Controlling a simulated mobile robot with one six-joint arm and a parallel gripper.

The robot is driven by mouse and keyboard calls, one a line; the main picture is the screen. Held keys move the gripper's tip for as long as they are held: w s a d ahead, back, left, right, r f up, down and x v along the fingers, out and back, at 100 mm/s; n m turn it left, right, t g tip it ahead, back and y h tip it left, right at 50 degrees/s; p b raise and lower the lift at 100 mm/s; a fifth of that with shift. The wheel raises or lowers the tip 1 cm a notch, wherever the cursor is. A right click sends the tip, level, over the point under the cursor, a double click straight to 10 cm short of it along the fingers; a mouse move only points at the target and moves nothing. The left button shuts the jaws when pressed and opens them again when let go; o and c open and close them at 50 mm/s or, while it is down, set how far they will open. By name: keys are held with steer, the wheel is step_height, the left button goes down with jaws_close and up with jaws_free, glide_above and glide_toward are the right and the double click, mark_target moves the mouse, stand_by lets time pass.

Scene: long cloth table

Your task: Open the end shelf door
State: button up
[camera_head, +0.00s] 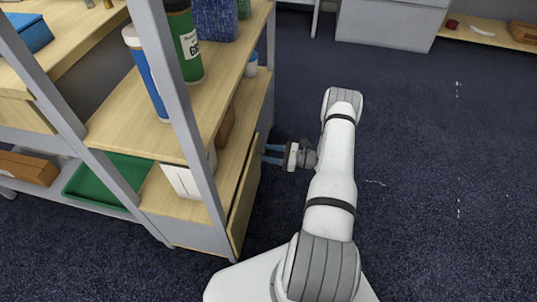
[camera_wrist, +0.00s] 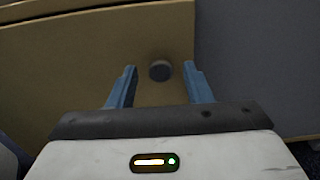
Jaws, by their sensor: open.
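The end shelf door (camera_head: 243,200) is a light wood panel low on the end of the shelf unit. In the head view it stands slightly out from the frame at its near edge; I cannot tell how far it is swung. In the wrist view the door (camera_wrist: 80,60) fills the left and middle, with a round dark knob (camera_wrist: 160,70). My gripper (camera_head: 272,154) is open beside the door's far part. In the wrist view its blue fingers (camera_wrist: 160,78) stand on either side of the knob, with a gap on both sides.
The shelf (camera_head: 225,75) above holds a green container (camera_head: 184,45), a blue container (camera_head: 146,75) and boxes. A green tray (camera_head: 108,182) and a brown box (camera_head: 27,168) lie at left.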

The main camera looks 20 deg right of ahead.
steer(key=shift+w+a, duration=0.15)
steer(key=shift+a, duration=0.05)
jaws_close()
stand_by(0.4)
